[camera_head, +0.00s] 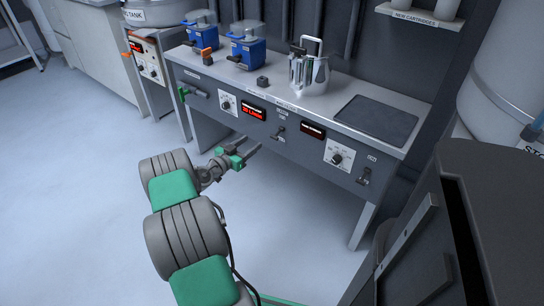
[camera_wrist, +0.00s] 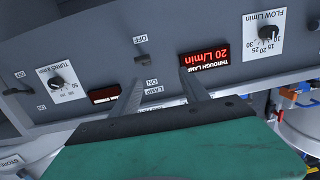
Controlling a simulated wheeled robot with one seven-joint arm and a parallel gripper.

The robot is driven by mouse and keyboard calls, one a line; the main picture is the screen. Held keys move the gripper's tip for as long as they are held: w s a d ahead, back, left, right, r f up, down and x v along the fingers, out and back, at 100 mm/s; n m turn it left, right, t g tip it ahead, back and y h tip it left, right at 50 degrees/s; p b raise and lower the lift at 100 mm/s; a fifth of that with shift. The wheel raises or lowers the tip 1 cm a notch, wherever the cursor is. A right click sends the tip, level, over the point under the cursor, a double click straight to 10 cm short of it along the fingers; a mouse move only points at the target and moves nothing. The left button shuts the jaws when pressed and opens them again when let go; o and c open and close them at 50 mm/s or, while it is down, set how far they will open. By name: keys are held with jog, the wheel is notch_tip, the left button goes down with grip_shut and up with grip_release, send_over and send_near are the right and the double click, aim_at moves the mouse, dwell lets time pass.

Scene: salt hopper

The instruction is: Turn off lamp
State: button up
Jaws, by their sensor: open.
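The lamp switch (camera_head: 279,133) is a small dark lever on the grey front panel, between two displays. In the wrist view, which is turned over, the lever (camera_wrist: 141,60) sits between the LAMP ON label (camera_wrist: 152,88) and the OFF label (camera_wrist: 139,40). Which way the lever is thrown is hard to tell. My gripper (camera_head: 250,146) is open and empty, in front of the panel and a little left of the switch. In the wrist view its fingertips (camera_wrist: 162,78) reach toward the panel, with the lever just beyond them. I see no contact with the lever.
A lit red display (camera_head: 253,110) reads 20 L/min; the other display (camera_head: 312,130) is dim. Knobs (camera_head: 226,105) and another lever (camera_head: 364,176) share the panel. A metal jug (camera_head: 308,70) and blue devices (camera_head: 247,48) stand on the bench. Floor is clear in front.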

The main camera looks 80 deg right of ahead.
aim_at(273, 138)
jog(key=shift+g+h, duration=0.5)
jog(key=s+d+f, duration=0.1)
jog(key=s+d, duration=0.1)
jog(key=s+d+b, duration=0.1)
jog(key=s+d, duration=0.1)
jog(key=d, duration=0.1)
jog(key=s+d+f, duration=0.1)
jog(key=s+d, duration=0.1)
jog(key=s, duration=0.1)
jog(key=shift+d+f+b, duration=0.3)
jog(key=shift+d, duration=0.1)
grip_shut()
